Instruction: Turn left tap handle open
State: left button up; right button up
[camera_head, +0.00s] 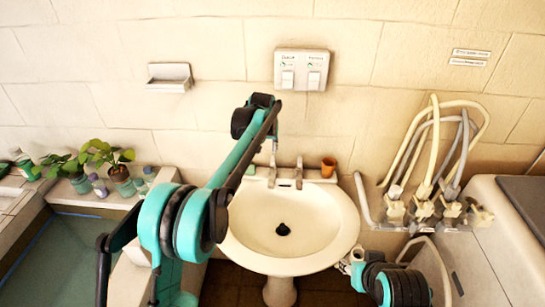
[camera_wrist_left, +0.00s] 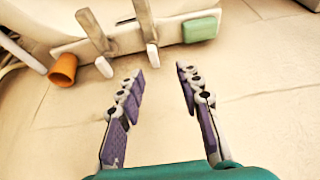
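The white washbasin (camera_head: 262,228) has two tap handles on its back ledge. The left tap handle (camera_head: 272,170) and the right tap handle (camera_head: 298,172) stand side by side. In the left wrist view the picture is turned round, so the left tap handle (camera_wrist_left: 147,25) shows beside the green soap and the right tap handle (camera_wrist_left: 95,38) nearer the orange cup. My left gripper (camera_head: 274,148) is above and behind the left handle, pointing down. In the wrist view its fingers (camera_wrist_left: 160,82) are spread and empty, apart from both handles. My right gripper (camera_head: 350,262) is low, right of the basin; its finger opening is unclear.
An orange cup (camera_head: 328,167) stands on the ledge's right end, and green soap (camera_wrist_left: 201,29) lies on its other end. Switches (camera_head: 301,70) and a soap dish (camera_head: 169,77) are on the wall. Hoses (camera_head: 436,150) hang at right. Potted plants (camera_head: 108,155) stand left.

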aim_at(273, 159)
pick_arm(q)
jog(key=x, duration=0.4)
jog(key=d+b+x, duration=0.1)
jog(key=x, duration=0.3)
jog(key=w+x, duration=0.1)
jog(key=x, duration=0.3)
jog(key=shift+w+d+r, duration=0.15)
jog(key=shift+d+r, duration=0.1)
jog(key=shift+d, duration=0.1)
grip_shut()
